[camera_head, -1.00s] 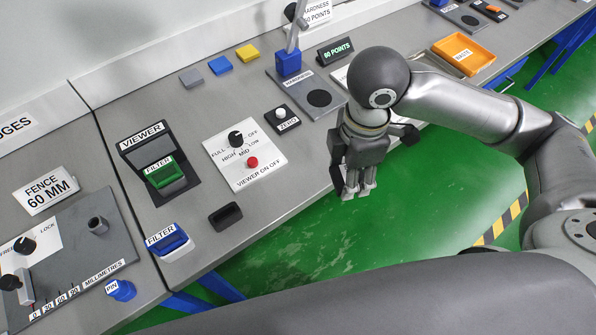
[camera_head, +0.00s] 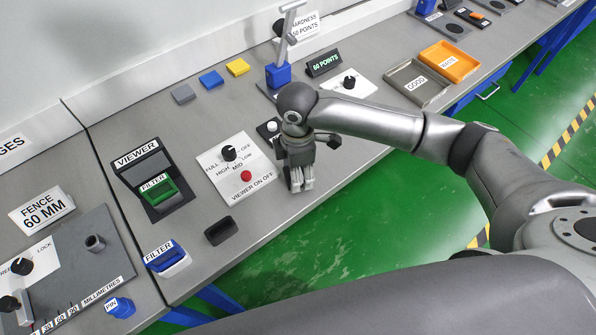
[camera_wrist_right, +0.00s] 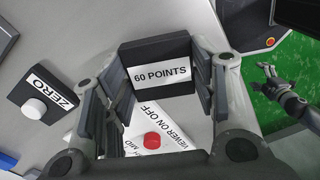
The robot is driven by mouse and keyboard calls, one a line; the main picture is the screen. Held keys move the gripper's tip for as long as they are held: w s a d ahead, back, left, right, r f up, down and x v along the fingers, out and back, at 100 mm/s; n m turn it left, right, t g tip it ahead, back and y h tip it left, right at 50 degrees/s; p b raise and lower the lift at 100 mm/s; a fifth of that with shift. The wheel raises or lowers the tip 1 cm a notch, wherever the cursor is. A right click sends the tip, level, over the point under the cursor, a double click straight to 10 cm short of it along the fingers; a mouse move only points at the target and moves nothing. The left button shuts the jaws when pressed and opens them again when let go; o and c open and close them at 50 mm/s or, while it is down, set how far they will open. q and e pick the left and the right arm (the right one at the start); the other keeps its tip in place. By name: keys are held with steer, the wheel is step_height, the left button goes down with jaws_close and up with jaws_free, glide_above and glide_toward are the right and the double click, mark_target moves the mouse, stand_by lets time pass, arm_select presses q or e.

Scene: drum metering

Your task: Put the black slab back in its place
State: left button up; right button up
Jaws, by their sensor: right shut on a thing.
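In the right wrist view the black slab (camera_wrist_right: 132,57), with a white "60 POINTS" label, sits between the fingers of my right gripper (camera_wrist_right: 160,85), which is shut on it. In the head view my right gripper (camera_head: 301,187) points down over the bench's front part, just right of the viewer switch panel (camera_head: 236,169); the slab is not discernible there. My left gripper (camera_wrist_right: 262,80) shows small over the green floor in the wrist view, fingers apart and empty. Grey (camera_head: 183,94), blue (camera_head: 211,79) and yellow (camera_head: 237,67) slabs lie in a row at the bench's back.
A blue tester head (camera_head: 278,74) and a "60 POINTS" display (camera_head: 325,62) stand behind the gripper. The "ZERO" button box (camera_wrist_right: 42,95) is close by. The viewer (camera_head: 153,178) and a small black holder (camera_head: 221,230) are left. Good (camera_head: 418,83) and waste (camera_head: 449,61) trays are right.

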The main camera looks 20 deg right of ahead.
steer(key=shift+d+f, duration=0.1)
steer(key=shift+f, duration=0.75)
steer(key=shift+f, duration=0.1)
steer(key=o, duration=1.1)
step_height(320, 180, up, 12)
steer(key=shift+r+b, duration=0.15)
steer(key=shift+b, duration=0.6)
